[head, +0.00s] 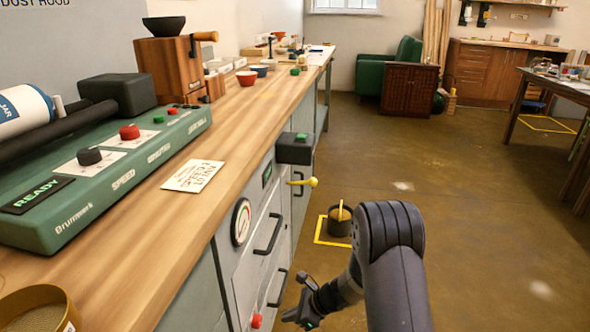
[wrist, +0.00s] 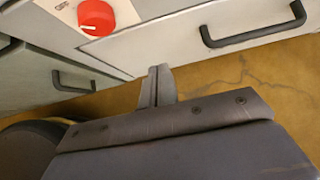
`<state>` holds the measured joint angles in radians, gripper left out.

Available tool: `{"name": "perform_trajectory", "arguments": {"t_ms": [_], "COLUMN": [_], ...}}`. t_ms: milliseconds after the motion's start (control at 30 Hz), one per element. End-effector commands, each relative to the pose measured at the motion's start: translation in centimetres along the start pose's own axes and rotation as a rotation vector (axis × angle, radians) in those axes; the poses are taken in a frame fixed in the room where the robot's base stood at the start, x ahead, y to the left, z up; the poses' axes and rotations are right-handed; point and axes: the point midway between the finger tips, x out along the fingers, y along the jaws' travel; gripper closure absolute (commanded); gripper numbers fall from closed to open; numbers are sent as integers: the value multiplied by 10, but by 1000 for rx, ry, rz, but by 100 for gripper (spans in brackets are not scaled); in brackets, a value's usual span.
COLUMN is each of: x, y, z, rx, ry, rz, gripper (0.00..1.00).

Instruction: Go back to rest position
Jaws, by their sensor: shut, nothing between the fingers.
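My gripper (head: 300,316) hangs low at the bottom of the head view, in front of the grey cabinet (head: 238,284) and below the worktop. My dark arm bends down to it from the right. In the wrist view my gripper's fingers (wrist: 157,84) are together, with nothing between them. Beyond them are the cabinet front, a red knob (wrist: 97,17) and dark drawer handles (wrist: 255,27), with brown floor below. The fingers appear apart from the knob and handles.
The wooden worktop (head: 170,222) runs along the left, bearing a green roller machine (head: 110,155). A black box (head: 295,148) and yellow-tipped lever (head: 303,182) jut from the cabinet. A dark pot (head: 339,222) stands in a yellow floor square. The floor to the right (head: 480,230) is open.

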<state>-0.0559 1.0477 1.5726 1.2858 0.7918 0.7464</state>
Motion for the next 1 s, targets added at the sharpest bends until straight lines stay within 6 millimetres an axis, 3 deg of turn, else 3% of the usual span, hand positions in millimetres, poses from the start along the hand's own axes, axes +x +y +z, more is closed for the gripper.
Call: {"name": "perform_trajectory", "arguments": {"t_ms": [33,133,300,600,1000], "x": [14,32,44,50,43], "y": [1,1,2,3,2], "z": [-3,-3,10,17,12], "rx": [-2,-1,-1,0,2], "ry": [1,1,-1,-2,4], "rz": [2,2,0,-2,-8], "gripper": [100,100,100,100,100]}}
